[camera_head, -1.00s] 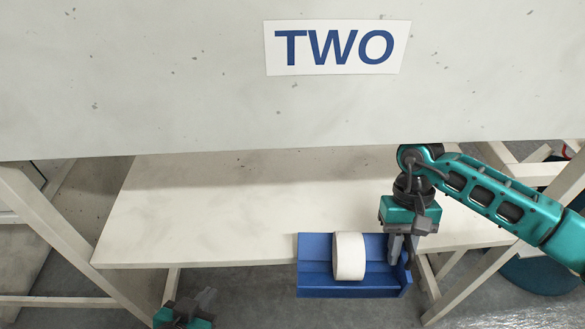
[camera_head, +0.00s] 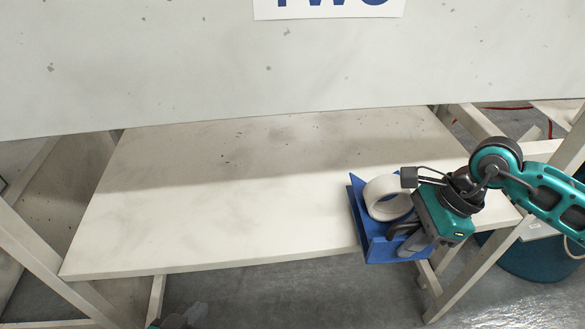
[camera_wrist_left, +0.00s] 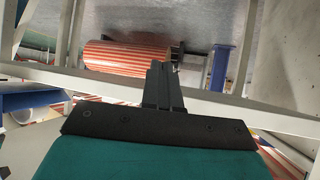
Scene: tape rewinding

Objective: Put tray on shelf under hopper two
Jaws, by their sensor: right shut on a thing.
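The blue tray (camera_head: 372,240) is at the front right edge of the white shelf (camera_head: 220,200), tilted and turned, with a white tape roll (camera_head: 378,200) in it. My right gripper (camera_head: 408,238) is shut on the tray's right side; its fingers are partly hidden. I cannot tell whether the tray touches the shelf. Hopper two is the large pale panel (camera_head: 200,65) above, its sign (camera_head: 330,8) cut off by the top edge. My left gripper (camera_head: 195,312) shows only partly at the bottom; in the left wrist view its fingers (camera_wrist_left: 165,85) are together and empty.
The shelf top is bare left of the tray. Pale frame legs (camera_head: 475,255) stand at both sides. The left wrist view shows an orange-striped roll (camera_wrist_left: 125,55) and a blue post (camera_wrist_left: 218,70) beyond a pale beam.

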